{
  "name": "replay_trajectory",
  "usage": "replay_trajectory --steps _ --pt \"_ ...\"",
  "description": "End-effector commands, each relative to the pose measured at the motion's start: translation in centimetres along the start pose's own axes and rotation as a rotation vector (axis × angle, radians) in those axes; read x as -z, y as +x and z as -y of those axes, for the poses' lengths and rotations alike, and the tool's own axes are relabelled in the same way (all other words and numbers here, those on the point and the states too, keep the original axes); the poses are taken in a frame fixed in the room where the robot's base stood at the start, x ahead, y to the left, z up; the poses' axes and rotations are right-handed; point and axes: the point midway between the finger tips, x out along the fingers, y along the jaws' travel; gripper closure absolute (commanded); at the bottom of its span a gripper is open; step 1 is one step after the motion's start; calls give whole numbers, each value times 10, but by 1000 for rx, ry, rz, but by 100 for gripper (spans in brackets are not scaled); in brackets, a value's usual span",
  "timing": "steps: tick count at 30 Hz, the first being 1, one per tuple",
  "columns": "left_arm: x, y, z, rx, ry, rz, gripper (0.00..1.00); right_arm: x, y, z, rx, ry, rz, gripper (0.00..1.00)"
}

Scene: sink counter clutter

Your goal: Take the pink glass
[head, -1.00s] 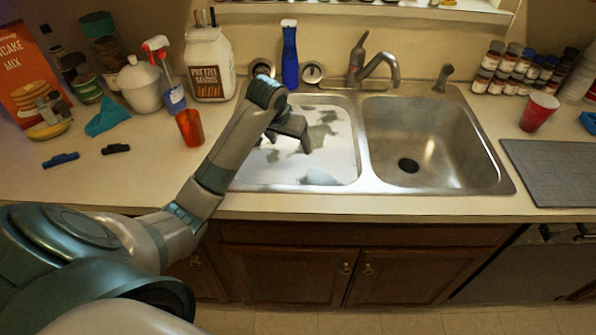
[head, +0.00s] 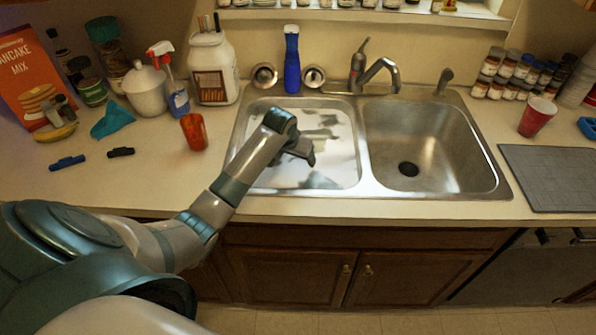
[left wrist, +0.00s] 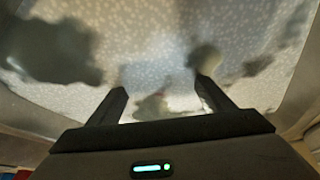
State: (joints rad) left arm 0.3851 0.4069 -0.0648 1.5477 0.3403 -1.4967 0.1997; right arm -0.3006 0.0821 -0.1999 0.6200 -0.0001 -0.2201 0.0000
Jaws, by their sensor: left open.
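No clearly pink glass shows in the head view. An orange-red see-through tumbler (head: 195,131) stands on the counter left of the sink. The left basin (head: 343,123) holds whitish, foamy-looking water with dark patches. My left gripper (head: 308,155) is over this basin, open, fingers pointing down toward the water. In the left wrist view the open fingers (left wrist: 160,88) hold nothing. My right gripper is not in view.
A faucet (head: 375,75) and a blue bottle (head: 292,60) stand behind the sink. The right basin (head: 430,140) is empty. A spray bottle (head: 175,95) and a white jar (head: 213,70) stand at the back left. A red cup (head: 537,116) is at the right.

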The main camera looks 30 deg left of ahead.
Motion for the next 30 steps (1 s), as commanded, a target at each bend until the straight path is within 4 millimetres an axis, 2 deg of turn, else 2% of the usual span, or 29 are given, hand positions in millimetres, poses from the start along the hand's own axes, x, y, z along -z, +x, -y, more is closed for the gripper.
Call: replay_trajectory --steps 6,21,30 --pt "0 20 -1 -1 1 1 26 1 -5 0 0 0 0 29" --pt "0 24 0 0 0 1 26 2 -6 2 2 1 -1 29" --pt "0 47 1 0 0 3 26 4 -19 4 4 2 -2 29"
